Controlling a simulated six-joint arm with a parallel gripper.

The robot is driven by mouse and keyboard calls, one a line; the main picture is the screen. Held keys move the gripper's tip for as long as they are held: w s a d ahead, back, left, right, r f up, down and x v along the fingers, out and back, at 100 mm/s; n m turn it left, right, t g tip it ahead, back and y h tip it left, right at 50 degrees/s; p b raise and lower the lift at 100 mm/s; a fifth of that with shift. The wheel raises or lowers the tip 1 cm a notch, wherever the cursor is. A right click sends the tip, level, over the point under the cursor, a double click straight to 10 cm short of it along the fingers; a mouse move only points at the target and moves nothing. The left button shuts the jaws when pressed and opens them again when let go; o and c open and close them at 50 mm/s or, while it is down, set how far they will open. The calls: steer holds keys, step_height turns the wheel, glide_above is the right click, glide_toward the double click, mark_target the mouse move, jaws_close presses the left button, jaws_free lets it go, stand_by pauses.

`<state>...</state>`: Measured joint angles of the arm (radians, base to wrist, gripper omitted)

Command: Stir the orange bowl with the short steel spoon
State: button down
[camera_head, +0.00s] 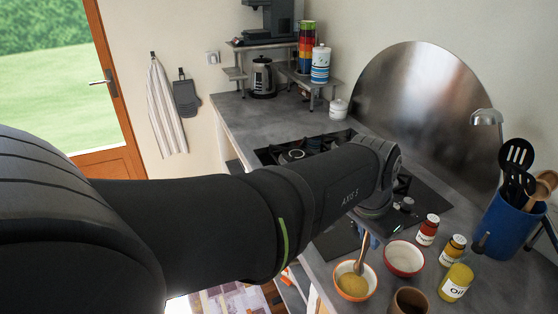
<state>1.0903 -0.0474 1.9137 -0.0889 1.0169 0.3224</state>
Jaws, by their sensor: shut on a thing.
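The orange bowl (343,292) stands near the front edge of the counter, with a yellowish content inside. A short spoon (361,258), brownish-grey in this light, stands steeply in the bowl with its lower end in or just over the content; I cannot tell which. My gripper (367,237) is just above the bowl, mostly hidden below my arm's wrist. The little that shows is at the top of the spoon's handle, and it is shut on the spoon.
A red-rimmed white bowl (404,259) stands close at the right, and a brown cup (409,302) in front. Red (428,230) and yellow (453,250) jars, an oil jar (456,283) and a blue utensil holder (507,228) stand further right. The hob (300,154) lies behind.

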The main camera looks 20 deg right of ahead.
steer(key=shift+r, duration=2.05)
